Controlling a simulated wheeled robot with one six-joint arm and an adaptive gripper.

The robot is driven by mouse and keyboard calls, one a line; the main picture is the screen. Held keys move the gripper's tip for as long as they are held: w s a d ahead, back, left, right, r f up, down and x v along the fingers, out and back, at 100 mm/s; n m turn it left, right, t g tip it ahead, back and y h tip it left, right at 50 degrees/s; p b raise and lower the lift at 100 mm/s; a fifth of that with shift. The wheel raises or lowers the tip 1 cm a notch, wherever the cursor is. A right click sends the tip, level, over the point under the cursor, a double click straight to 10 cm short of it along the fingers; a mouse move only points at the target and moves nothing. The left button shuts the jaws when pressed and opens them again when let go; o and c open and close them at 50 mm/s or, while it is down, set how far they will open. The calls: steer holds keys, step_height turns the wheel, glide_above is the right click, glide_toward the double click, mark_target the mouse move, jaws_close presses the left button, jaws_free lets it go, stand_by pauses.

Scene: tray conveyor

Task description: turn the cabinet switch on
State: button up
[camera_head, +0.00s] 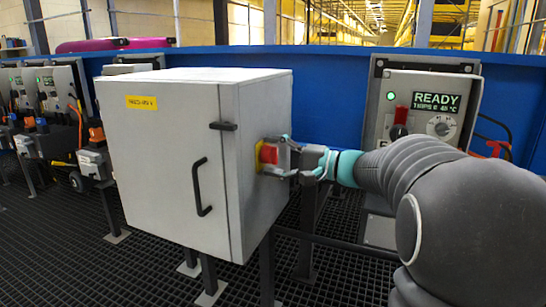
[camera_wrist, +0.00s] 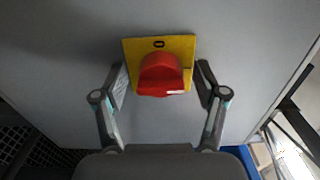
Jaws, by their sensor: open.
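The cabinet (camera_head: 170,165) is a light grey box with a black handle on its front door. Its switch (camera_head: 268,154) is a red knob on a yellow plate on the right side wall. In the wrist view the red knob (camera_wrist: 160,76) sits in the middle of the yellow plate (camera_wrist: 186,46), with a mark like a 0 above it. My gripper (camera_head: 284,157) is at the switch. In the wrist view its open fingers (camera_wrist: 161,88) stand on either side of the knob, with gaps showing between them and it.
A control panel (camera_head: 420,112) with a READY display stands to the right behind my arm. A blue wall (camera_head: 330,65) runs behind the cabinet. Several similar units (camera_head: 55,95) stand at the left. The floor is dark grating (camera_head: 80,260).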

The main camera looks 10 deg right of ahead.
steer(key=shift+d, duration=0.1)
steer(key=v, duration=1.1)
steer(key=shift+s+d, duration=0.25)
steer(key=shift+d, duration=0.05)
steer(key=s+a+f+m+g+h+p, duration=0.1)
steer(key=s+f+g+h, duration=0.3)
steer(key=f, duration=0.5)
steer(key=s+a+f+g+h, duration=0.1)
steer(key=s+f+g+h, duration=0.1)
steer(key=s+f+h, duration=0.45)
steer(key=s+a+r+n+h+p, duration=0.1)
steer(key=s+a+n+h+p, duration=0.1)
steer(key=s, duration=0.4)
steer(key=s+a+r+n+t+h+p, duration=0.1)
steer(key=s+a+r+n+h+p, duration=0.1)
steer(key=s+a+n, duration=0.3)
steer(key=shift+s+a+r+n+p, duration=0.25)
steer(key=shift+s+n+p, duration=0.2)
steer(key=shift+s+n, duration=0.35)
